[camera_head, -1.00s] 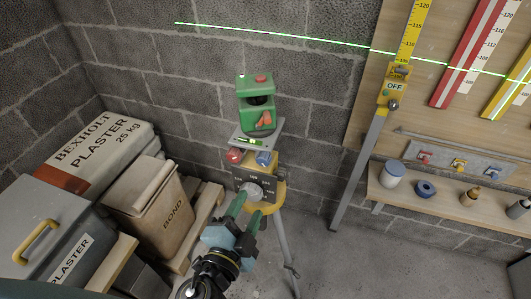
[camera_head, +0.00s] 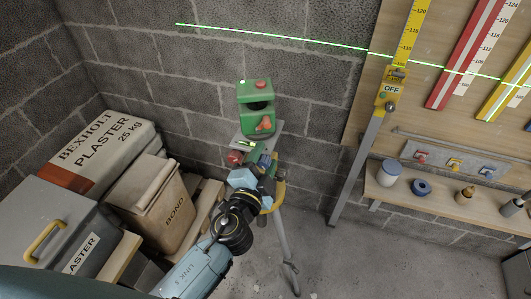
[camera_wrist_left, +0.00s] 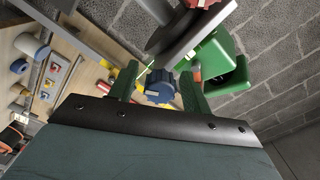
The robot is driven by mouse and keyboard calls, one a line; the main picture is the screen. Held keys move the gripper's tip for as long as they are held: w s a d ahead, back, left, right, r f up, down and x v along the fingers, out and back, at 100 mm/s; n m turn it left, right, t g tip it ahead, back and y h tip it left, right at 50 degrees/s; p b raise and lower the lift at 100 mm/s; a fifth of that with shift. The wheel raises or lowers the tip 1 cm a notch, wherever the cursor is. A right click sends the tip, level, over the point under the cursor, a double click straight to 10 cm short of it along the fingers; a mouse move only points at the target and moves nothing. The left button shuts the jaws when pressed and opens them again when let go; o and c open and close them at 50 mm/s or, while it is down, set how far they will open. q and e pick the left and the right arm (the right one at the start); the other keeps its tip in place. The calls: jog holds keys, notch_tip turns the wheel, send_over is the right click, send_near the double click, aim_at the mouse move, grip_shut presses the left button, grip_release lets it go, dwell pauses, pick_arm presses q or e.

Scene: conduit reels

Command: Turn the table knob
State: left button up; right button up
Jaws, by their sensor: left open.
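The green laser level (camera_head: 256,106) sits on a small grey levelling table (camera_head: 279,128) on a yellow tripod (camera_head: 279,196). A red knob (camera_head: 235,157) shows at the table's left side. A blue ribbed knob (camera_wrist_left: 160,86) shows in the left wrist view, between the two green fingers of my left gripper (camera_head: 263,160). The fingers are open, one on each side of the blue knob; I cannot tell whether they touch it. In the head view my gripper hides most of the blue knob. My right gripper is not in view.
A shelf (camera_head: 440,204) holds small items. A block wall stands behind.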

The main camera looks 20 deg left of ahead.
pick_arm(q)
jog(key=shift+w, duration=0.55)
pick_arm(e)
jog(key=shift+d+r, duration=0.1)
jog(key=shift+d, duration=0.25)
pick_arm(q)
jog(key=c, duration=1)
jog(key=shift+m, duration=0.6)
jog(key=o, duration=1)
jog(key=shift+s, duration=0.15)
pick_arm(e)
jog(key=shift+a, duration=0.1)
